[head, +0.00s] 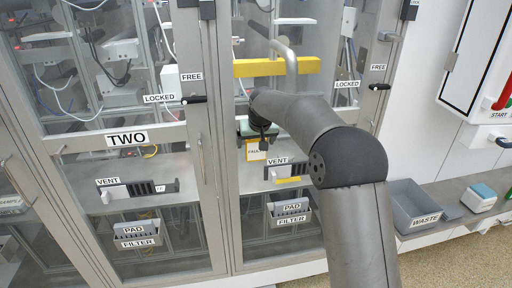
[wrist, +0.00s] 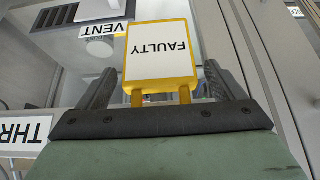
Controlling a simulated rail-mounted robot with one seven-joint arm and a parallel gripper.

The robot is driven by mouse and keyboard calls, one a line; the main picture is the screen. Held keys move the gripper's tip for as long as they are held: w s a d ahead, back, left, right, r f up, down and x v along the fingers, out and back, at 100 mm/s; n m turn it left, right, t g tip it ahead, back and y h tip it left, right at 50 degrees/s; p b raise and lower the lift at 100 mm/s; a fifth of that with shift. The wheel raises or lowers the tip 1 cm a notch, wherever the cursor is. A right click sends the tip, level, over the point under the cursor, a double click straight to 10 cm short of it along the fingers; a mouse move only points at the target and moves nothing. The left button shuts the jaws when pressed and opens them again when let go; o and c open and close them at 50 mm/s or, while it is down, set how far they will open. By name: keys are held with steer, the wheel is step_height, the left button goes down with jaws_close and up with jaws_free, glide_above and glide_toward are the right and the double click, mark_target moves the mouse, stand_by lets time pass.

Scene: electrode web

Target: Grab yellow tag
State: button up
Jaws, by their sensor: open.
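The yellow tag (wrist: 160,58) has a white face reading "FAULTY", upside down in the wrist view. In the head view the tag (head: 256,150) hangs at the front of the right cabinet, just below my gripper (head: 258,140). In the wrist view my gripper (wrist: 168,88) is open, with one dark finger on each side of the tag. The tag's two yellow prongs reach down to the gripper's dark crossbar.
A yellow bar (head: 277,67) crosses the right cabinet above the gripper. A VENT unit (head: 287,170) and a PAD FILTER tray (head: 290,209) sit below it. A cabinet marked TWO (head: 127,138) stands to the left. A grey WASTE bin (head: 418,206) is at right.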

steer(key=c, duration=1.1)
steer(key=shift+r, duration=0.15)
